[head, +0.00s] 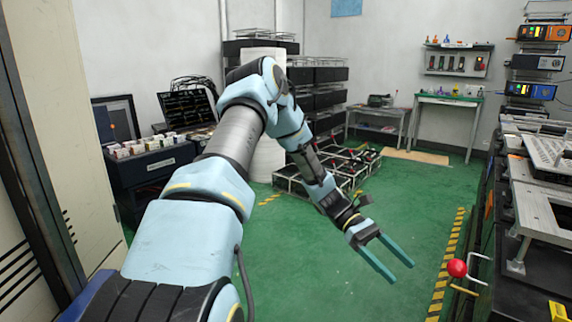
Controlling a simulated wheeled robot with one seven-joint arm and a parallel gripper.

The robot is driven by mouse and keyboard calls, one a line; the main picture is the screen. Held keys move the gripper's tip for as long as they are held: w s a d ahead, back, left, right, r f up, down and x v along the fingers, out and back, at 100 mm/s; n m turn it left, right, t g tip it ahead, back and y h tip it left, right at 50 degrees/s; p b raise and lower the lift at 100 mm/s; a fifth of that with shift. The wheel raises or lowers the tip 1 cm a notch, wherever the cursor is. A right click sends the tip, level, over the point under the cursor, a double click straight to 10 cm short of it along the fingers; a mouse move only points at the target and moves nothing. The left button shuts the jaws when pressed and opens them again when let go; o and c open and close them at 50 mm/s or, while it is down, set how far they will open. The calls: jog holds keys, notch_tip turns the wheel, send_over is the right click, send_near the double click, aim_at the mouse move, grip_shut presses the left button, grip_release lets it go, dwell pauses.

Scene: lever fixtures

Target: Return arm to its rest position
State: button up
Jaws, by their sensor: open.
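My arm (239,130) rises from the lower left and bends down to the right at its elbow. My gripper (392,268) hangs over the green floor with its two teal fingers apart. It is open and nothing shows between the fingers. It is left of the lever with a red ball knob (457,268), well apart from it in the picture, and touches nothing that I can see.
The workbench (537,210) with metal fixtures fills the right side. Tall cabinets (45,130) stand close at the left. Crates (350,165) and black drawers (318,75) stand behind my arm. Green floor (405,195) is clear in the middle, edged by yellow-black tape.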

jog(key=a+r+m+t+y+p, duration=0.1)
jog(key=a+r+m+t+y, duration=0.1)
jog(key=a, duration=0.8)
jog(key=a+r+m+t+y+p, duration=0.2)
jog(key=a+r+t, duration=0.5)
jog(key=a, duration=0.4)
jog(key=a+r+m+t+y+p, duration=0.1)
jog(key=a+r+m+t+y, duration=0.3)
jog(key=a, duration=0.6)
jog(key=shift+w+a+r+m, duration=0.25)
jog(key=shift+a+r+m, duration=0.05)
jog(key=shift+a+r, duration=0.1)
